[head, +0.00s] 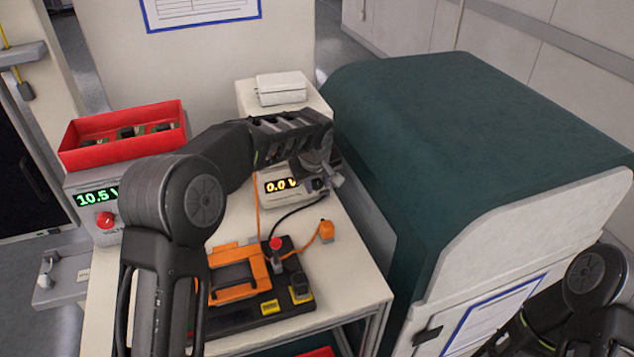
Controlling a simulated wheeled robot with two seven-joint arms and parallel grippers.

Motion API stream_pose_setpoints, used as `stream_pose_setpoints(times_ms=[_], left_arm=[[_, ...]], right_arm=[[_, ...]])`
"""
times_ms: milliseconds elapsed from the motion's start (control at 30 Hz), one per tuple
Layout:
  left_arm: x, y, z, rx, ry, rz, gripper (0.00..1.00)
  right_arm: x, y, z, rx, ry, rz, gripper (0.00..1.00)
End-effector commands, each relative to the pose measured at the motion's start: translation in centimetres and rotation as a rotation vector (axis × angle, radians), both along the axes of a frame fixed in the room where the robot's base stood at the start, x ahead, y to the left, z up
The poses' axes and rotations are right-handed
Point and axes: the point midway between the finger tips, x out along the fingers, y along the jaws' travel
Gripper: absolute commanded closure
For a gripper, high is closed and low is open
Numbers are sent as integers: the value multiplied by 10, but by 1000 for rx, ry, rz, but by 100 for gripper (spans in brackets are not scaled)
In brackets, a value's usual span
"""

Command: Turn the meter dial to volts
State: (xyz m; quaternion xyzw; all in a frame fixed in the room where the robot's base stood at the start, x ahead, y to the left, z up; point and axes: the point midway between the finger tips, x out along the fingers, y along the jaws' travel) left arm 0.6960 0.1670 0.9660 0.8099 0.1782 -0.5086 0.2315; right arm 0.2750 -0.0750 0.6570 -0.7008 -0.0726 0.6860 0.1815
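The meter (279,200) is a pale box at the back right of the trolley top, with an orange display (281,185) that reads 0.0 V. My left arm reaches over from the left, and my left gripper (325,182) is at the right end of the meter's front, beside the display. A small dark part, perhaps the dial, shows at the fingertips. The gripper and wrist cover most of that area, so I cannot tell the dial's setting or whether the fingers grip it. My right arm shows at the lower right, its gripper out of view.
A power supply (105,238) with a green 10.5 V display and red knob stands left, under a red bin (125,140). An orange-and-black fixture (236,277) with a red-topped lever sits in front. Orange and black leads cross the top. A green-covered cabinet (470,130) stands close right.

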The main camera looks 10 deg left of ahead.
Motion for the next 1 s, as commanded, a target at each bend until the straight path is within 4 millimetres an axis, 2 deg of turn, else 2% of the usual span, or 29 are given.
stream_pose_setpoints(times_ms=[33,233,567,767,1000], left_arm=[[0,0,-1,-1,1,0,63],[0,0,0,0,0,0,48],[-1,0,3,0,-1,0,48],[-11,-1,23,-1,-4,-1,48],[-27,-4,59,-2,-3,0,48]], right_arm=[[0,0,0,0,0,0,44],[0,0,0,0,0,0,44],[0,0,-1,0,0,0,44],[1,0,-8,2,-3,0,44],[2,1,-14,4,-6,1,44]])
